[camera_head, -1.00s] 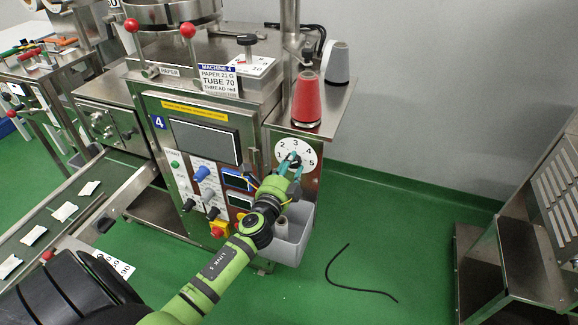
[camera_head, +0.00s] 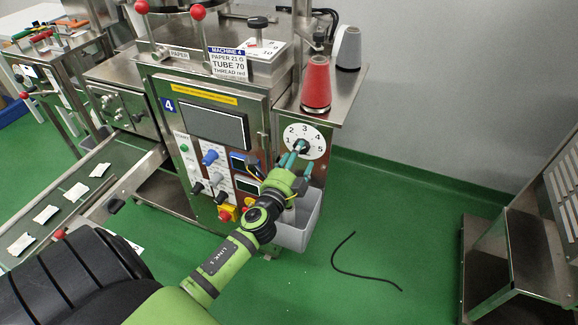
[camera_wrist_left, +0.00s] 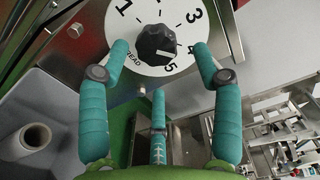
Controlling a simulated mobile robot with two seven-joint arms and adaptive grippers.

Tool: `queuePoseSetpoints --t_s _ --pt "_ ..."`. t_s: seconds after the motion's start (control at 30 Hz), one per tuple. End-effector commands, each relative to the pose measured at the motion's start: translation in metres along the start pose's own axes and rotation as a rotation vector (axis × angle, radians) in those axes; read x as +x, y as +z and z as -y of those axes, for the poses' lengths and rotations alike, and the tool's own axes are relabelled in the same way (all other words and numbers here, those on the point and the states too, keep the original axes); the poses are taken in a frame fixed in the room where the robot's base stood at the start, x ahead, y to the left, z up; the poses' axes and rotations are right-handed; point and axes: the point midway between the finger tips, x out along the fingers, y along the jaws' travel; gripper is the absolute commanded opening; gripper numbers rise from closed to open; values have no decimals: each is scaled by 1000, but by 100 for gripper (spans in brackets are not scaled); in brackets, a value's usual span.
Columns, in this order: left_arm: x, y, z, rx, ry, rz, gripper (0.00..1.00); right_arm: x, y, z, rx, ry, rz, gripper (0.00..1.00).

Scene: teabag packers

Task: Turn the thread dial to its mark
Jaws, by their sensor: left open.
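The thread dial is a round white plate (camera_head: 318,140) with the numbers 1 to 5, on the machine's right front panel. Its black knob (camera_wrist_left: 157,45) shows in the left wrist view, with the 5 just below right of it and the word THREAD partly hidden. I cannot tell for sure which number the knob points at. My left gripper (camera_head: 293,161) is in front of the dial. Its teal fingers (camera_wrist_left: 159,70) are open, two on either side of the knob and one below it, with gaps to the knob. My right gripper is not in view.
A sign (camera_head: 227,62) reads machine 4, paper 21 G, tube 70, thread red. A red thread cone (camera_head: 316,85) and a white one (camera_head: 348,48) stand on the shelf above the dial. A grey bin (camera_head: 296,233) hangs below. A black cord (camera_head: 360,272) lies on the floor.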

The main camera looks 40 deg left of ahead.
Motion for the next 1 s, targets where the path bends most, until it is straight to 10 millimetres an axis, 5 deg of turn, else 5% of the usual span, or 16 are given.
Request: queuePoseSetpoints --t_s 0.4,1.0 --pt "-81 -3 0 -4 0 -3 65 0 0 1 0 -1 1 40" --pt "-91 -3 1 -1 -2 -4 65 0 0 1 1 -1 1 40"
